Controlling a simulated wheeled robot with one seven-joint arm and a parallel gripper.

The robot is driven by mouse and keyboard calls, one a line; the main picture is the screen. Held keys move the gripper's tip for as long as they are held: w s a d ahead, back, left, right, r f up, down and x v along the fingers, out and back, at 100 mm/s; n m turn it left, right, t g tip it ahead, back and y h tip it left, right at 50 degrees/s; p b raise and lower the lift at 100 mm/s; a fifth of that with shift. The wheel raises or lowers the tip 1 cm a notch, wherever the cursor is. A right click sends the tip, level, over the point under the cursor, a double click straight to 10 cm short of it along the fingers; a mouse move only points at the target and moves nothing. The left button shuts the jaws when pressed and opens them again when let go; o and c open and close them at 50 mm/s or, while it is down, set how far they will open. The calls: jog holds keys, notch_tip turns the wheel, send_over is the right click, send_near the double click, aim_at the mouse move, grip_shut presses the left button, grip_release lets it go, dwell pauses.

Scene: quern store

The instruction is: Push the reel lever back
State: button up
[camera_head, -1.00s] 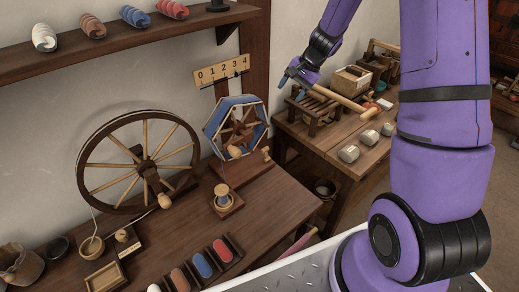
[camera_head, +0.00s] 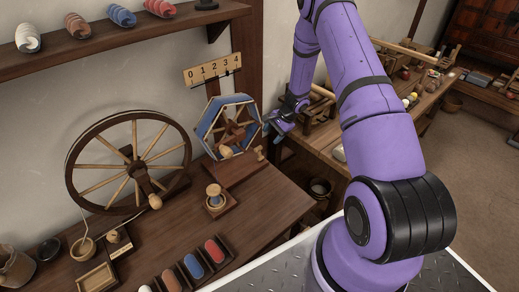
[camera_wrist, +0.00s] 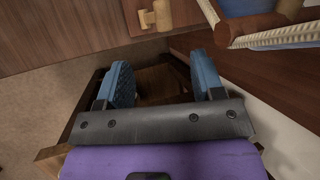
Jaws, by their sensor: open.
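The reel (camera_head: 228,127) is a blue-and-white yarn-wound wheel on a wooden base at the right end of the bench. A small light-wood lever (camera_head: 260,153) stands on that base, right of the reel. A light-wood piece that looks like this lever (camera_wrist: 161,15) shows at the top of the wrist view, beyond the fingertips. Part of the reel (camera_wrist: 270,35) shows at upper right there. My gripper (camera_head: 273,131) is right of the reel, above and apart from the lever. In the wrist view my gripper (camera_wrist: 163,75) has its two blue fingers wide apart, with nothing between them.
A spoked spinning wheel (camera_head: 130,163) stands left of the reel. A small spool stand (camera_head: 215,198) and a tray of coloured yarn (camera_head: 193,265) sit in front. A number board (camera_head: 212,70) hangs behind. A second table (camera_head: 330,145) stands right, past a gap.

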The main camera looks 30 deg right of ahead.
aim_at(261, 147)
jog(key=x, duration=0.9)
jog(key=shift+a+f, duration=0.15)
jog(key=shift+f, duration=0.05)
jog(key=shift+c, duration=0.3)
